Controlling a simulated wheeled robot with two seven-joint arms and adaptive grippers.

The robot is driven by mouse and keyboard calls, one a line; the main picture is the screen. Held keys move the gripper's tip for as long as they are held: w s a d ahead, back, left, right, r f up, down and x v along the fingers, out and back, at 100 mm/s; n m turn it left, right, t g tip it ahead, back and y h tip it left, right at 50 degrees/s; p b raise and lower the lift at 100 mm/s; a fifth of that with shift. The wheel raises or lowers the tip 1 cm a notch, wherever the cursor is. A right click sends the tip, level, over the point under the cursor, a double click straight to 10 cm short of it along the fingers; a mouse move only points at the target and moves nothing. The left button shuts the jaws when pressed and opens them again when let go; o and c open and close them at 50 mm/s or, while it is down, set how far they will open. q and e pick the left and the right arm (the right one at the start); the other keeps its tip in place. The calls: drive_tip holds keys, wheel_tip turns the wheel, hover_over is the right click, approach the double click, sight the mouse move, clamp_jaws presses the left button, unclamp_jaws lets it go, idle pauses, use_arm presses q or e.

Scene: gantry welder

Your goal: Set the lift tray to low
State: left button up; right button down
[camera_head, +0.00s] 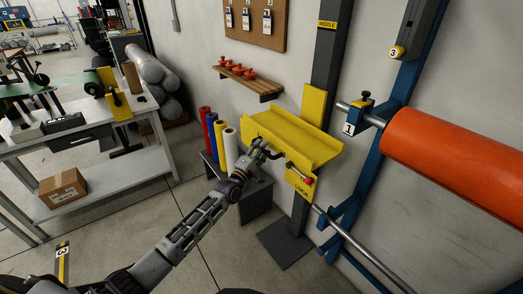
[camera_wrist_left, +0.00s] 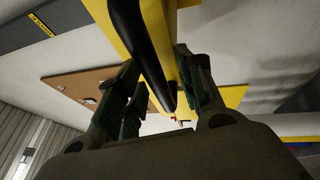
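The yellow lift tray (camera_head: 290,138) is on a dark upright post (camera_head: 325,75), well below a yellow MIDDLE label (camera_head: 327,24). A yellow plate marked LOCK (camera_head: 300,185) hangs under its front and carries a red knob (camera_head: 309,181). A dark handle (camera_head: 275,155) is at the tray's near side. My left gripper (camera_head: 262,149) is at this handle. In the left wrist view the fingers (camera_wrist_left: 160,88) stand apart on either side of the black handle (camera_wrist_left: 140,40); firm contact does not show. My right gripper is not in view.
An orange roll (camera_head: 455,150) on a blue frame stands to the right. White, yellow, blue and red rolls (camera_head: 230,148) stand left of the tray, behind my left arm. A workbench (camera_head: 100,180) is at the left.

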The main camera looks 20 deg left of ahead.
use_arm(q)
drive_tip(key=shift+w, duration=0.15)
clamp_jaws()
idle(0.4)
